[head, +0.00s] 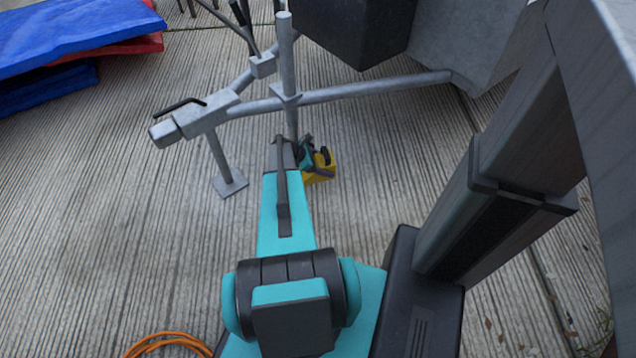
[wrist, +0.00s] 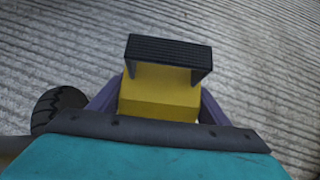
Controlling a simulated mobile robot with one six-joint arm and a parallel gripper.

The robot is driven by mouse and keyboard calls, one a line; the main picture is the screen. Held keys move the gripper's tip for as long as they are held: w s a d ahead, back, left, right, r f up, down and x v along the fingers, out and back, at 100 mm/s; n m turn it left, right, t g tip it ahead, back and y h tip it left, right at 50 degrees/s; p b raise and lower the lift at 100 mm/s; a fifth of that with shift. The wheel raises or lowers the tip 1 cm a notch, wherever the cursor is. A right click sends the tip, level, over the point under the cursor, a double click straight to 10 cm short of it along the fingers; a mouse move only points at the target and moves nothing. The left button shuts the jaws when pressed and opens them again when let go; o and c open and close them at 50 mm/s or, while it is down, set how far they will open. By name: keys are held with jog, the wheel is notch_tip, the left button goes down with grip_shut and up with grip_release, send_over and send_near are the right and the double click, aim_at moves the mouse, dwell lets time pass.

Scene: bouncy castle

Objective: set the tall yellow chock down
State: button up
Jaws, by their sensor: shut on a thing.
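The tall yellow chock (head: 321,168) is small in the head view, just right of the upright metal post and partly hidden by my gripper (head: 312,170). In the wrist view the yellow chock (wrist: 160,92) fills the middle, with a black ribbed piece (wrist: 168,51) across its top. My gripper (wrist: 158,108) is shut on the chock, with a purple finger on either side of it. The chock's underside is hidden, so I cannot tell whether it touches the ground.
A grey metal trailer frame (head: 340,94) with an upright post (head: 288,75) and a prop leg (head: 224,163) stands close by. A dark wheel (wrist: 58,106) shows left in the wrist view. Blue and red mats (head: 75,40) lie back left. An orange cable (head: 170,343) lies front left. Ribbed concrete is clear right of the chock.

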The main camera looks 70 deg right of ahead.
jog(key=shift+f+b, duration=0.4)
jog(key=shift+f, duration=1.65)
jog(key=shift+f, duration=0.1)
jog(key=shift+f+b, duration=0.6)
jog(key=shift+f, duration=1.8)
jog(key=shift+f, duration=0.15)
jog(key=o, duration=1.5)
